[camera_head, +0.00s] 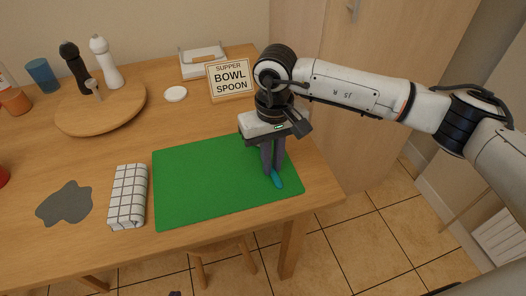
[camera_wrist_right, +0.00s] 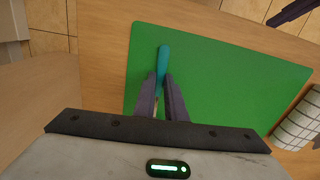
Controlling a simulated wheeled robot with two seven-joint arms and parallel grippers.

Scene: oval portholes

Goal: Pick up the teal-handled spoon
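The teal-handled spoon (camera_head: 277,181) is at the right part of the green mat (camera_head: 205,185). Its teal handle also shows in the right wrist view (camera_wrist_right: 163,58), running out from between the fingertips. My right gripper (camera_head: 271,170) points down over the mat, its fingers close together with the handle between them, and it looks shut on the spoon. The fingers hide the rest of the spoon. Only dark tips of my left gripper (camera_head: 175,293) show at the bottom edge, and a dark finger part shows in the right wrist view's top right corner (camera_wrist_right: 295,10).
A checked cloth roll (camera_head: 128,196) lies left of the mat, beside a grey blotch (camera_head: 64,203). A sign reading "SUPPER BOWL SPOON" (camera_head: 230,81) stands behind the mat. A round board (camera_head: 100,118) holds shakers. The table's right edge is close to the gripper.

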